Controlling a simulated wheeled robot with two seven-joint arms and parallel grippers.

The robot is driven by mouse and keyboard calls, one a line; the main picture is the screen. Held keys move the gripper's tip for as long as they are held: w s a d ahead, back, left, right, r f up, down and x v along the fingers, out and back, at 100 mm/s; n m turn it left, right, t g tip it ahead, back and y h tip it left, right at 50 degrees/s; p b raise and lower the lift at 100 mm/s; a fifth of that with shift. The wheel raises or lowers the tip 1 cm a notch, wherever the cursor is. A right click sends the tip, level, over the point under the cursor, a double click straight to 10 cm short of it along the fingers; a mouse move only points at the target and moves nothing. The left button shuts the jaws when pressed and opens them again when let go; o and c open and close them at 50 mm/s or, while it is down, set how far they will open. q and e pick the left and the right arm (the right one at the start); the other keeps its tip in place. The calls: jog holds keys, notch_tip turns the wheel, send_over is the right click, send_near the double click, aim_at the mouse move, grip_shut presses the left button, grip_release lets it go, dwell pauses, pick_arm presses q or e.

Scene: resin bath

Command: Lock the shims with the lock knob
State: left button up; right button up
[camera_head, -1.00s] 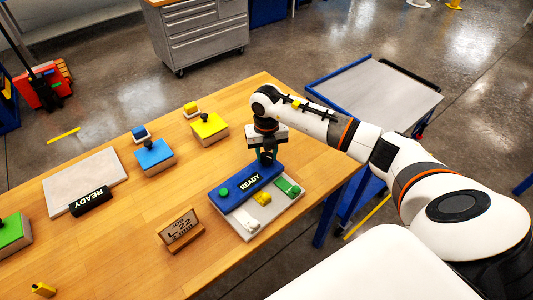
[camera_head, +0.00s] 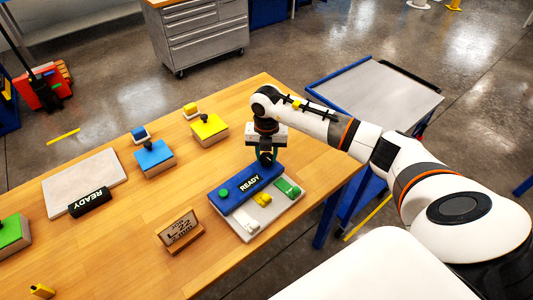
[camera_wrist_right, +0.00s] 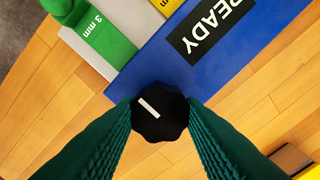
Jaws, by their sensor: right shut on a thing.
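The lock knob (camera_wrist_right: 160,112) is black and scalloped with a white line on top. In the right wrist view it sits at the edge of the blue bar (camera_head: 238,194), between the two green ribbed fingers of my right gripper (camera_head: 266,157). My right gripper is shut on it; in the head view the fingers hide the knob. The shims lie beside the bar: a green one (camera_head: 287,188) marked 3 mm in the right wrist view (camera_wrist_right: 103,38), a yellow one (camera_head: 262,199) and a white one (camera_head: 245,219). The bar's label reads READY. My left gripper is out of view.
A wooden job card (camera_head: 181,231) stands left of the grey fixture plate (camera_head: 270,220). Blue (camera_head: 154,155), yellow (camera_head: 209,127) and green (camera_head: 10,233) topped blocks and a second grey plate (camera_head: 70,180) with a black READY label occupy the table's left. Bare wood lies between.

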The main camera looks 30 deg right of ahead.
aim_at(266, 156)
jog(key=o, duration=1)
jog(key=shift+r, duration=0.15)
jog(key=shift+r, duration=0.35)
notch_tip(266, 156, up, 11)
jog(key=b, duration=0.3)
jog(key=shift+b, duration=0.3)
